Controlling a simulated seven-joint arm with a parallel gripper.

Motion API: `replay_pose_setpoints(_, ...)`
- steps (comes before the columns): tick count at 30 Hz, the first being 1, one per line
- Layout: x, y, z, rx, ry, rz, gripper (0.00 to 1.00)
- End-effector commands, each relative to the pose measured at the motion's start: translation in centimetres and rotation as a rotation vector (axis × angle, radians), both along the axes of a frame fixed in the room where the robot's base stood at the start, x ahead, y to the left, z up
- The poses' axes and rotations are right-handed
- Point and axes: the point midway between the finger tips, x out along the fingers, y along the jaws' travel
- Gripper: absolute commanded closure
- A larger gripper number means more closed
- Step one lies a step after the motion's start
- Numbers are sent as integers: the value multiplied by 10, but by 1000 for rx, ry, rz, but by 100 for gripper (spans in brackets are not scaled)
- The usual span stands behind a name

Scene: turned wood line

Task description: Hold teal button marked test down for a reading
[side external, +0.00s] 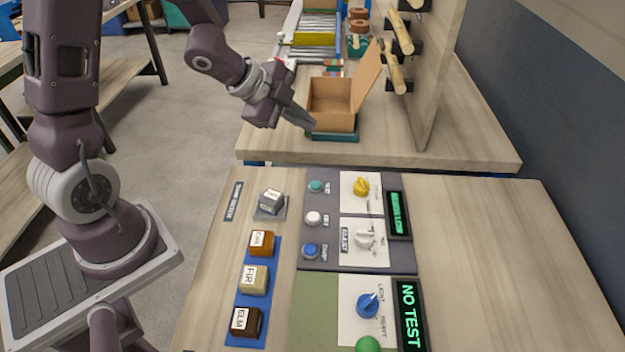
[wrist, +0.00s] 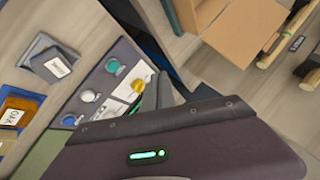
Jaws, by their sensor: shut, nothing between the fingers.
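The teal button (side external: 316,186) sits at the top of a column of buttons on a dark grey panel (side external: 325,264). It also shows in the wrist view (wrist: 113,67), uncovered. My gripper (side external: 311,124) is shut and empty. It hangs in the air beyond the panel's far edge, near the open cardboard box, apart from the button. In the wrist view the dark fingers (wrist: 160,92) show beside the yellow knob. A green-lit display (side external: 398,213) is on the panel's right; its text is too small to read surely. A lower display (side external: 409,314) reads NO TEST.
Below the teal button are a white button (side external: 313,218) and a blue button (side external: 311,250). A yellow knob (side external: 361,187) and a white knob (side external: 366,237) stand to their right. Labelled wood blocks (side external: 254,279) stand at left. An open cardboard box (side external: 332,104) stands behind.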

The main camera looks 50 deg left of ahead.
Motion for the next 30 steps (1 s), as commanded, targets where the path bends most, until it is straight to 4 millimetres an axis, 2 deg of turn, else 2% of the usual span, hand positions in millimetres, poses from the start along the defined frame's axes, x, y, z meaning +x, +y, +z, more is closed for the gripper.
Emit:
replay_pose_setpoints(1, -4, 11, 35, 36, -28, 148, 100)
replay_pose_setpoints(3, -29, 25, 76, 25, -32, 396, 100)
replay_pose_setpoints(5, -62, 26, 104, -37, -21, 591, 100)
replay_pose_setpoints(6, -88, 22, 116, -99, 0, 705, 100)
replay_pose_setpoints(9, -154, -3, 131, -283, 88, 909, 100)
replay_pose_setpoints(12, -205, -32, 133, -436, 198, 1004, 100)
replay_pose_setpoints(15, -234, -51, 133, -519, 275, 1036, 100)
replay_pose_setpoints(18, -243, -58, 133, -543, 304, 1044, 100)
replay_pose_setpoints(30, -242, -57, 133, -540, 303, 1044, 100)
